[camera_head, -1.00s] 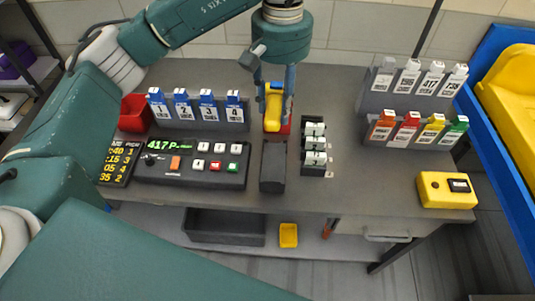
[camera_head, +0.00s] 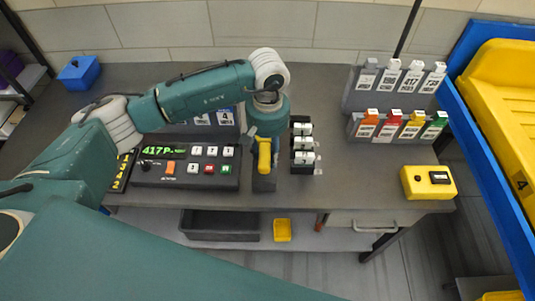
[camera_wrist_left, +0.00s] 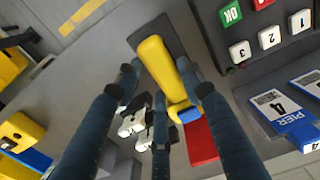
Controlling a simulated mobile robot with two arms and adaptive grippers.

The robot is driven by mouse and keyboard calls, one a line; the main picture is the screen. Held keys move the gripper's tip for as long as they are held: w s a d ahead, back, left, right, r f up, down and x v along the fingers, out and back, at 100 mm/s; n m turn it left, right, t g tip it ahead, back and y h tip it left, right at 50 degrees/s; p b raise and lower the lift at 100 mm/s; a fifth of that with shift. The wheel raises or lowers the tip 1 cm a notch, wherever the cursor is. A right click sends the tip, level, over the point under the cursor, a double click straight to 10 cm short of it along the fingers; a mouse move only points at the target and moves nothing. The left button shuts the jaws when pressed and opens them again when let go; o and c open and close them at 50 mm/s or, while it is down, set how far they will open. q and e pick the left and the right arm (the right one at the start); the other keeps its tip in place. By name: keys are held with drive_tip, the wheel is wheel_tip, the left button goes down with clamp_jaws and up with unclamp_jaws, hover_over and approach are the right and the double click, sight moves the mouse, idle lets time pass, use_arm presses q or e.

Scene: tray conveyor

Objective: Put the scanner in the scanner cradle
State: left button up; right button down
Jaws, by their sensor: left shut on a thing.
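The yellow scanner (camera_head: 264,157) is in my left gripper (camera_head: 264,141), whose fingers are closed around it. It hangs over the dark grey scanner cradle (camera_head: 264,184) at the table's front. In the left wrist view the scanner (camera_wrist_left: 158,66) lies between the fingers of the gripper (camera_wrist_left: 160,84); one end overlaps the dark cradle (camera_wrist_left: 150,32) behind it. I cannot tell whether scanner and cradle touch. A small blue part shows at the scanner's near end. My right gripper is not in view.
A button panel (camera_head: 185,178) stands left of the cradle. Labelled card holders (camera_head: 378,105) stand at the back right, and a yellow box (camera_head: 428,182) sits at the right. Table between is clear.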

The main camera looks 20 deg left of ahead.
sight(268, 155)
use_arm(q)
wheel_tip(268, 155, down, 2)
drive_tip(key=shift+f, duration=0.5)
drive_tip(key=o, duration=1.3)
drive_tip(key=shift+r, duration=0.1)
drive_tip(key=shift+o, duration=0.3)
